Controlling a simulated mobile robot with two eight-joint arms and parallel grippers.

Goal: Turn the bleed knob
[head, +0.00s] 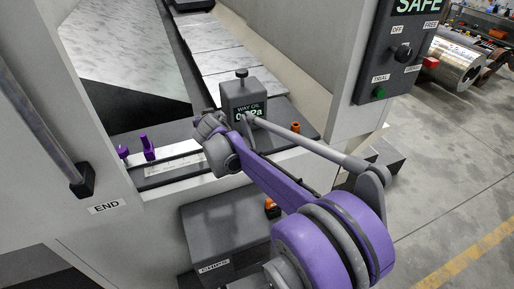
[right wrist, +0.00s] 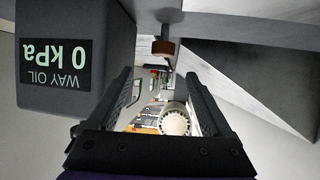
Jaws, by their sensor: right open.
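A grey box marked WAY OIL (head: 236,97) reads 0 kPa and has a dark knob (head: 241,73) on top. A small orange knob (head: 295,127) stands to its right on the ledge. No label reads bleed. My right gripper (head: 211,126) is at the box's front left, its fingers small and partly hidden. In the right wrist view the box (right wrist: 65,15) appears upside down at left. The gripper (right wrist: 160,72) is open and empty. A brown-orange knob (right wrist: 163,47) on a grey stem lies just beyond the fingertips, between them. I cannot tell whether it is the same orange knob.
Purple fittings (head: 148,148) and a pale scale strip (head: 170,164) lie on the ledge at left. A grey CHIPS bin (head: 225,235) stands below. A control panel (head: 397,50) is at upper right.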

